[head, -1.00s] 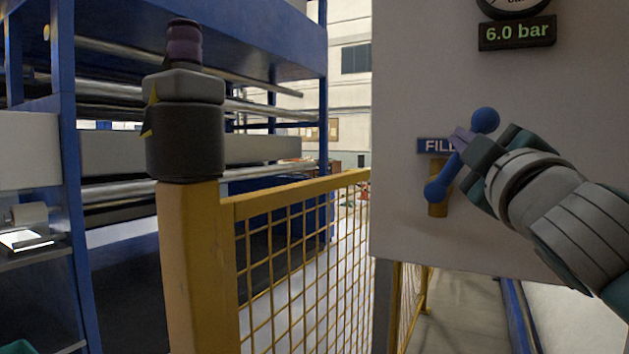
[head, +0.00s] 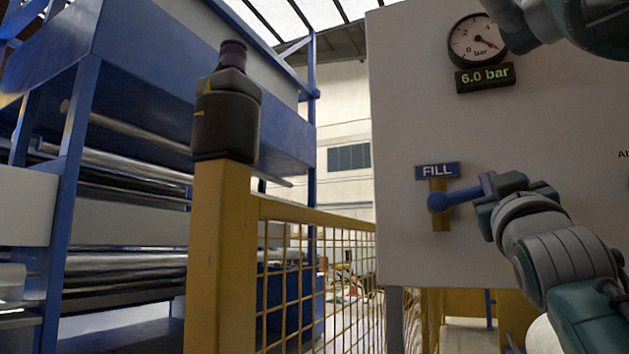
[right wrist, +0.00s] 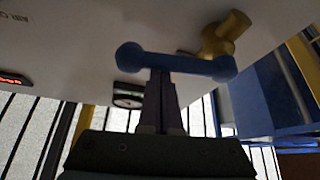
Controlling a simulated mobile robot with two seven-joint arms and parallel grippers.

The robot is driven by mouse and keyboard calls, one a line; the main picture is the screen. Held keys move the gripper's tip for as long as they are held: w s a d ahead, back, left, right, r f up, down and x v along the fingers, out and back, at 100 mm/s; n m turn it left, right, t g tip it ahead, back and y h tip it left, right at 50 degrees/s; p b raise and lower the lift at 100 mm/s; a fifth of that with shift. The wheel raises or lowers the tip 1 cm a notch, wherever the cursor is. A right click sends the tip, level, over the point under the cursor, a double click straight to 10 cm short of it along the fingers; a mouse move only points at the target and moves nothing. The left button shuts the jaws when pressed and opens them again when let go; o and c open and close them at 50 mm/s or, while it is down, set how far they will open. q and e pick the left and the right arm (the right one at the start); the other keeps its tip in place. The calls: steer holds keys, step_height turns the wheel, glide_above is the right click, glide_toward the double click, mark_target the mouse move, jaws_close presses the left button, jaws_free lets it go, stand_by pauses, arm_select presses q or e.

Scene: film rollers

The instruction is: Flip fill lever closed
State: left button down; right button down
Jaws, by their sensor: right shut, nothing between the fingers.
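The blue fill lever (head: 463,195) is on the grey panel under the FILL label (head: 437,170). It lies nearly level across the upright brass pipe (head: 440,222), its outer end pointing right and slightly up. My right gripper (head: 487,184) is shut and empty, its fingertips against or very close to the outer part of the lever. In the right wrist view the closed fingers (right wrist: 161,85) overlap the lever (right wrist: 185,63) near its ball end; contact is not certain. The lever's far end in the head view is partly hidden by the gripper. My left gripper is not in view.
A gauge (head: 478,40) and a 6.0 bar display (head: 485,78) are above the lever on the panel (head: 410,120). A yellow mesh fence (head: 320,280) and post (head: 222,260) stand to the left, before a blue roller machine (head: 150,80).

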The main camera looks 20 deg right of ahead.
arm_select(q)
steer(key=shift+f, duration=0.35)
arm_select(e)
steer(key=shift+d+f, duration=0.1)
steer(key=shift+f, duration=0.4)
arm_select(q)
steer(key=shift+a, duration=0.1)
arm_select(e)
steer(key=shift+r, duration=0.1)
